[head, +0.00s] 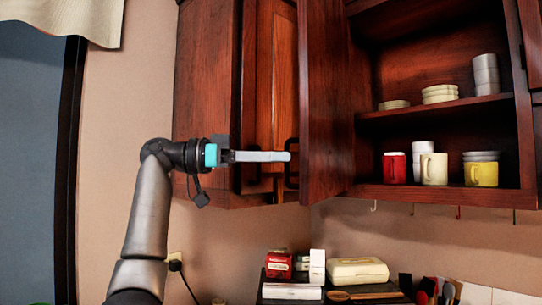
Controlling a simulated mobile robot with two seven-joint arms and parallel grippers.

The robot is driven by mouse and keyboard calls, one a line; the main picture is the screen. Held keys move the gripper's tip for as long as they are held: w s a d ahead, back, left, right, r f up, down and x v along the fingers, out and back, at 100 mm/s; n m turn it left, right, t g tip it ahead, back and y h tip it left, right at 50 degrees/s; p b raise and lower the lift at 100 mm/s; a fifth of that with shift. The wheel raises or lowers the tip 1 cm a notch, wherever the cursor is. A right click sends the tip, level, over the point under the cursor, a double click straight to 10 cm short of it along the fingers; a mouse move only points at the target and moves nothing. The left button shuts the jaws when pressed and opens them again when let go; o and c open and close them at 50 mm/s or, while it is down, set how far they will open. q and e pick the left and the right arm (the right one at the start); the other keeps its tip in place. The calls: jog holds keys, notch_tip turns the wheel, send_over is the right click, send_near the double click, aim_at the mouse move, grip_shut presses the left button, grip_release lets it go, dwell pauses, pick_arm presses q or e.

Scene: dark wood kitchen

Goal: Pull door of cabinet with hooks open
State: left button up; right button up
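The cabinet with hooks (437,115) is at the right in the head view, with small hooks (373,206) under its bottom edge. Its dark red wood door (325,100) stands swung out, so the shelves show. A dark handle (291,178) shows at the left of this door. My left gripper (286,156) reaches in from the left, its light grey fingers level and seen side-on, tips beside the handle and the door's left edge. I cannot tell whether they touch or whether they are open. My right gripper is not in view.
Red, white and yellow mugs (483,173) and stacked dishes (440,94) stand on the shelves. A neighbouring cabinet (207,85) is behind my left gripper. Below are a red box (278,265), a cream container (357,270) and several utensils. A dark door frame is at far left.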

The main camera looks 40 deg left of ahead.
pick_arm(q)
jog(key=o, duration=0.3)
jog(key=shift+w+f, duration=0.1)
jog(key=shift+w, duration=0.55)
jog(key=shift+o, duration=0.2)
jog(key=shift+s+a, duration=0.1)
jog(key=v, duration=1.5)
jog(key=shift+s, duration=0.15)
jog(key=shift+f, duration=0.1)
